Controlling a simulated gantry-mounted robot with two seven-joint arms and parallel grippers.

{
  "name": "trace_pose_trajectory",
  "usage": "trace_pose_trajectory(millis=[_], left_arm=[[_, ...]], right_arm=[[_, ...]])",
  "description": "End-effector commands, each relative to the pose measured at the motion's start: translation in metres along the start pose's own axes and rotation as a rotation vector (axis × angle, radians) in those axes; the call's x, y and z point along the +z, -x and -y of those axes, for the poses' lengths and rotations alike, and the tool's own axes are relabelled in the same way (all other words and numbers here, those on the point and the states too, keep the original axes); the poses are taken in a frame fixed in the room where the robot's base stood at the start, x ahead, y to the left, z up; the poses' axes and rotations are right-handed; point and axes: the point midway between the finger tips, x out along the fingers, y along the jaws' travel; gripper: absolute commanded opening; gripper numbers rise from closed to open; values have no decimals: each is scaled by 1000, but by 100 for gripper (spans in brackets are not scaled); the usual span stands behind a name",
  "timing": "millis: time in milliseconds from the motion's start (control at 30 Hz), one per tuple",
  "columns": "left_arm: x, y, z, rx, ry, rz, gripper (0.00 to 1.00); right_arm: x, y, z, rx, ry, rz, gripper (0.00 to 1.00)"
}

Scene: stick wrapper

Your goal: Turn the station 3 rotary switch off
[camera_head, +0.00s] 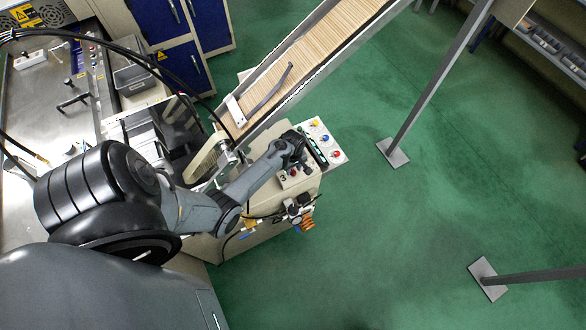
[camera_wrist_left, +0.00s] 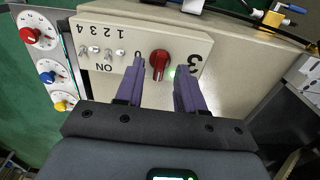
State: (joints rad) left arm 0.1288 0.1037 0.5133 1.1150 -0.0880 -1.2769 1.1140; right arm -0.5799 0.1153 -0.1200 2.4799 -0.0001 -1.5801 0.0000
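The station 3 rotary switch is a red knob (camera_wrist_left: 159,62) on a beige control box (camera_wrist_left: 190,43) marked 3. In the head view the red knob (camera_head: 293,173) shows small on the box's top, beside the printed 3. My left gripper (camera_wrist_left: 161,72) is open, with its two purple fingers apart. In the left wrist view the knob lies between the fingertips, with a gap on each side; I cannot tell how deep they reach around it. In the head view my left gripper (camera_head: 292,152) is just above the box. My right gripper is not in view.
Several metal toggle switches (camera_wrist_left: 108,54) sit beside the knob on the box. A white panel (camera_head: 322,143) with yellow, blue and red knobs is close by. A slatted conveyor (camera_head: 310,55) rises behind. Cables and connectors (camera_head: 297,210) hang at the box's front.

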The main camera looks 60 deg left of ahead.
Motion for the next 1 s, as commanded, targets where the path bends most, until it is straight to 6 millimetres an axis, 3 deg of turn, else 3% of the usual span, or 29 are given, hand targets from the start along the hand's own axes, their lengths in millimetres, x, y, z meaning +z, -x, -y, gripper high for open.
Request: trace_pose_trajectory(millis=[200,500,767,1000], left_arm=[[0,-13,0,1,0,0,38],[0,-14,0,0,0,0,38],[0,-14,0,0,0,0,0],[0,-14,0,0,-4,0,0]], right_arm=[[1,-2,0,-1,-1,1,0],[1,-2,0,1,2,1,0],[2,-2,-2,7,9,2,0],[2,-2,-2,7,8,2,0]])
